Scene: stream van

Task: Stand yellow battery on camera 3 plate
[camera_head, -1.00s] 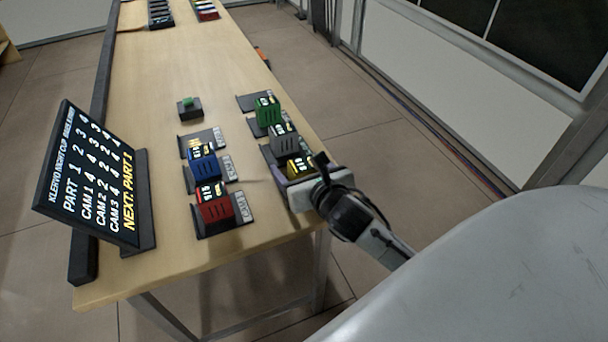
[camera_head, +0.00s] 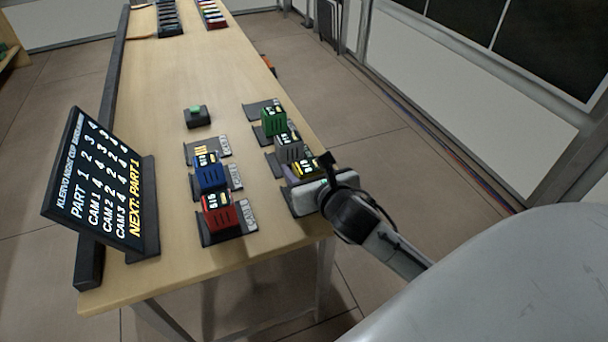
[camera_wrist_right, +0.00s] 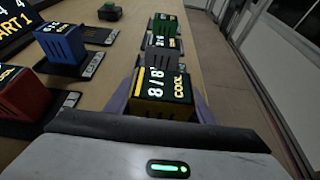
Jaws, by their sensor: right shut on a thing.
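The yellow battery (camera_head: 305,170) is at the near end of the right-hand row of batteries. In the right wrist view it (camera_wrist_right: 163,88) sits between the two purple fingers of my right gripper (camera_wrist_right: 163,104). The right gripper (camera_head: 303,181) is shut on it; I cannot tell whether it is clear of its plate. The left-hand row has a plate with nothing standing on it (camera_head: 203,150), beyond the blue battery; its label is too small to read surely, but it looks like the camera 3 plate. My left gripper is not in view.
The blue battery (camera_head: 210,178) and red battery (camera_head: 221,217) stand on the nearer left-hand plates. A grey battery (camera_head: 289,148) and green battery (camera_head: 273,122) stand beyond the yellow one. A sign (camera_head: 95,185) stands at left. A small box with a green top (camera_head: 197,116) lies farther back.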

